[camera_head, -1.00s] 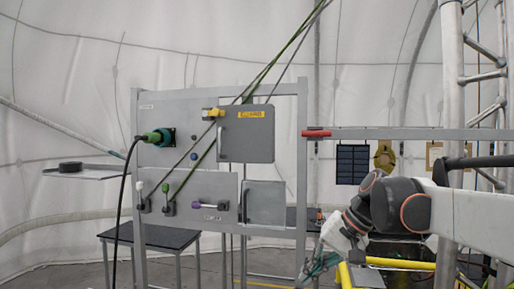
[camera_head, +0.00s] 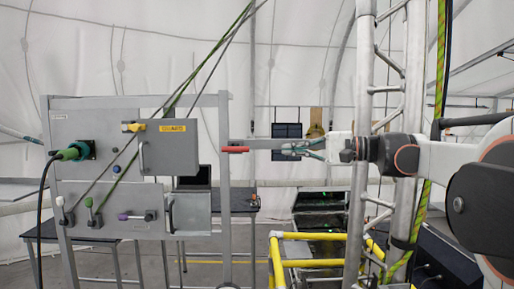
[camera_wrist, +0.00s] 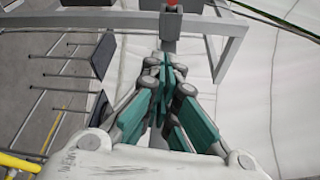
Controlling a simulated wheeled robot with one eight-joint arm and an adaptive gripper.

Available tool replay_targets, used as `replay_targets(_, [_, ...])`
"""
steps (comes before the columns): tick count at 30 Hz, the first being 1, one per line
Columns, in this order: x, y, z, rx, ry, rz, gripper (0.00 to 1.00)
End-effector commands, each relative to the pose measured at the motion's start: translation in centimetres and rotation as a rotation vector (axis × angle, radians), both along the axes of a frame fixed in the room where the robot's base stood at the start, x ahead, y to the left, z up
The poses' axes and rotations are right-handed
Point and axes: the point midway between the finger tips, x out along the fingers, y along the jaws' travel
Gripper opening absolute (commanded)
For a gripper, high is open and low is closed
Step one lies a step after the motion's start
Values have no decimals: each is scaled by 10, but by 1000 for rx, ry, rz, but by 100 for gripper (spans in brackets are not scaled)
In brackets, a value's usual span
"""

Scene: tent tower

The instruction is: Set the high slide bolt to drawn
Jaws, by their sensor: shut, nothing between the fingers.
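My gripper (camera_head: 288,150) is shut and empty, with teal finger pads pointing left along the grey rail at the right side of the panel frame. A red handle (camera_head: 235,149) sits at the left end of that rail, left of my fingertips with a gap in the picture. In the wrist view my gripper (camera_wrist: 166,66) is shut, and a small red part (camera_wrist: 172,3) shows at the top edge beyond it. A yellow-handled fitting (camera_head: 134,127) is high on the panel, and a purple-handled one (camera_head: 124,217) is low. I cannot tell which of these is the high slide bolt.
The panel has an upper door (camera_head: 168,150) with a yellow label and a lower door (camera_head: 192,214). A green connector (camera_head: 75,151) with a black cable is at left. Metal truss (camera_head: 363,90) and yellow rails (camera_head: 277,262) stand near my arm.

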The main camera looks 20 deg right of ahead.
Motion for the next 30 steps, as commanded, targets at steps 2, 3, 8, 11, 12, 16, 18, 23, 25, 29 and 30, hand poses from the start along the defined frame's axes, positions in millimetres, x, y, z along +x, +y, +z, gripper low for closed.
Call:
replay_targets(2, [0,0,0,-1,1,0,0])
replay_targets(3, [0,1,0,-1,1,0,0])
replay_targets(8, [6,7,0,-1,0,1,0])
replay_targets(11, [15,18,-1,-2,0,3,0])
replay_targets(12, [19,23,-1,-2,0,3,0])
replay_targets(16, [36,43,-2,-1,0,4,0])
replay_targets(18, [46,53,-3,-2,0,3,0])
replay_targets(23, [66,76,-5,-2,0,3,0])
replay_targets(25, [58,80,-2,-1,1,-1,0])
replay_targets(29, [43,85,0,-2,1,-1,0])
replay_targets(30, [39,87,0,-2,1,-1,0])
